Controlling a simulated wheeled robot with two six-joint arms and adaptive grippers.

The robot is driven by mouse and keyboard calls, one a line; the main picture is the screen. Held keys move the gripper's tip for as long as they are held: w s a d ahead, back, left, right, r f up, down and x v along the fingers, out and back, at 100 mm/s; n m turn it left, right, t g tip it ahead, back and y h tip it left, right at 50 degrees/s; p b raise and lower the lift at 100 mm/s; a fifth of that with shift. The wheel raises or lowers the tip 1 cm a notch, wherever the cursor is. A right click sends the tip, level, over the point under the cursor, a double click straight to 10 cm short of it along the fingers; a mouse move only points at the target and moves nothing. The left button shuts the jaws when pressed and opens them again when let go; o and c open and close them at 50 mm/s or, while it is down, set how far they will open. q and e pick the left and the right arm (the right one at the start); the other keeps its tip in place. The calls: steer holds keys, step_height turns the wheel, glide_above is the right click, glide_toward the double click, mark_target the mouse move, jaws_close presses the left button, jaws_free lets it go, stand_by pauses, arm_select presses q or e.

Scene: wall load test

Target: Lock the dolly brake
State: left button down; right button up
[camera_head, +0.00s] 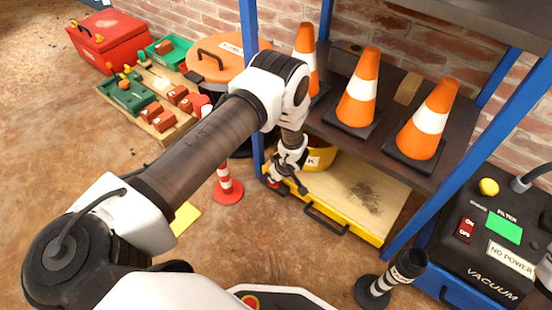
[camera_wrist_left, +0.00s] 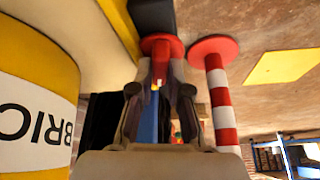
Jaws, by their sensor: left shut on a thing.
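The dolly (camera_head: 345,187) is a low wooden platform with a yellow edge and a black front handle, under the shelf. A red brake part (camera_head: 272,183) sits at its left front corner. My left gripper (camera_head: 287,187) reaches down to this corner and is shut on the red brake part. In the left wrist view the red part (camera_wrist_left: 162,45) is at the fingertips of my left gripper (camera_wrist_left: 160,85), beside a black block. The fingers hide some of it, and I cannot tell the brake's position. A yellow bucket (camera_head: 319,159) stands on the dolly. My right gripper is not in view.
A red-and-white post (camera_head: 226,187) stands close left of my left gripper. Orange cones (camera_head: 360,90) stand on the blue-framed shelf above. A black-and-white post (camera_head: 392,279) and a vacuum (camera_head: 480,250) are at the right. Open floor lies before the dolly.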

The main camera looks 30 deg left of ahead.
arm_select(q)
steer(key=c, duration=1.1)
jaws_free()
